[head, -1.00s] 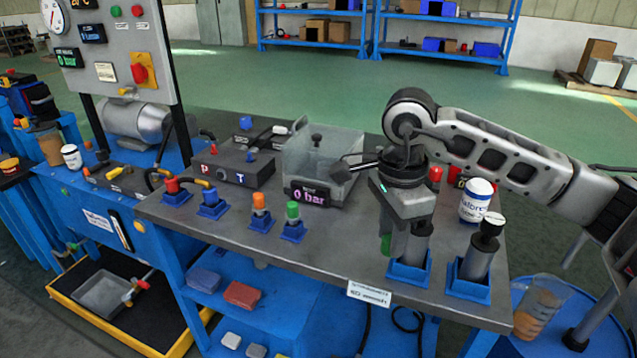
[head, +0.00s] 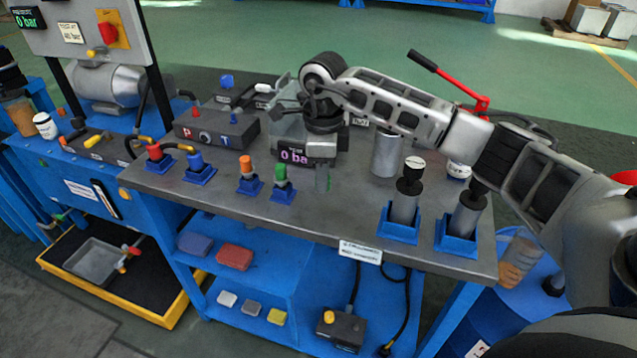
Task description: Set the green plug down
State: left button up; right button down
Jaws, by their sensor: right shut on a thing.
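I cannot tell whether the held plug touches the bench. My left gripper is not in view.
Two dark-topped cylinders stand in blue sockets (head: 398,228) and (head: 457,240) at the bench's right front. A grey cylinder (head: 386,155) and a red-handled lever (head: 450,82) stand behind them. The P-T block (head: 215,132) is left. Bare bench lies right of the gripper.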

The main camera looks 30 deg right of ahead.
jog(key=shift+w+a+f, duration=0.15)
jog(key=shift+w+f, duration=0.2)
jog(key=shift+f, duration=0.1)
jog(key=shift+w+f, duration=0.15)
jog(key=shift+f, duration=1.7)
jog(key=c, duration=1.1)
grip_release()
jog(key=shift+r, duration=0.1)
